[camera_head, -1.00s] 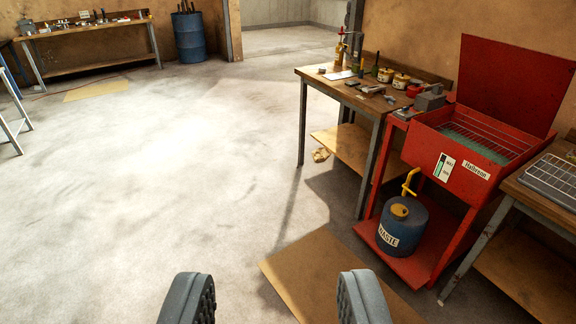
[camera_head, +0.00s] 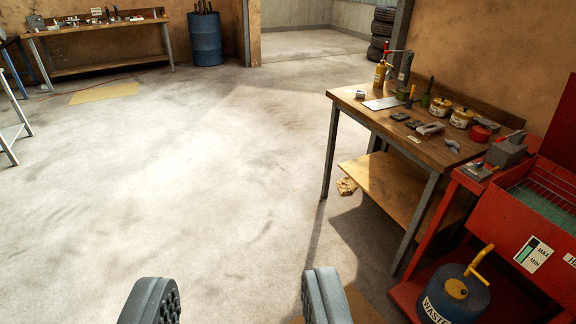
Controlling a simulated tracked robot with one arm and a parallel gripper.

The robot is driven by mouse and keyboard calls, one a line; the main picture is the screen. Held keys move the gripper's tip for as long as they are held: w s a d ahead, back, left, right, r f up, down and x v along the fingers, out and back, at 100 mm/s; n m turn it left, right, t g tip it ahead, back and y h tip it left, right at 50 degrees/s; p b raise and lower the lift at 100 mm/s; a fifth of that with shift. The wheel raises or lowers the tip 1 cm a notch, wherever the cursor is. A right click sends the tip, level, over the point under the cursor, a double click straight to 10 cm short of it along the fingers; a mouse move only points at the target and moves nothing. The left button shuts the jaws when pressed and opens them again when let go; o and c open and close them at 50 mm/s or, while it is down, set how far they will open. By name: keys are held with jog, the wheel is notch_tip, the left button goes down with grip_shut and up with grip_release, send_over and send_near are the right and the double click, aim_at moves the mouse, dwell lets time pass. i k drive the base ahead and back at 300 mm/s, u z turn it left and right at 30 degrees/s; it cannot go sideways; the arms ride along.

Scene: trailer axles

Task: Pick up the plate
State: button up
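My gripper (camera_head: 238,292) is open and empty at the bottom of the view, its two grey, ridged fingers wide apart above the floor. A flat, pale, plate-like piece (camera_head: 382,103) lies on the wooden workbench (camera_head: 375,120) at the right. I cannot tell for sure that it is the plate.
A red parts washer (camera_head: 525,215) with a blue waste can (camera_head: 455,300) stands at the lower right. Yellow tins (camera_head: 461,117) are on the bench. Another workbench (camera_head: 95,45) and a blue barrel (camera_head: 205,38) stand far back. The concrete floor (camera_head: 200,165) ahead is open.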

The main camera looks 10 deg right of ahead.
aim_at(401, 117)
jog(key=z, duration=0.1)
jog(key=i, duration=2.75)
jog(key=z, duration=0.35)
jog(key=i, duration=1.2)
jog(key=z, duration=0.2)
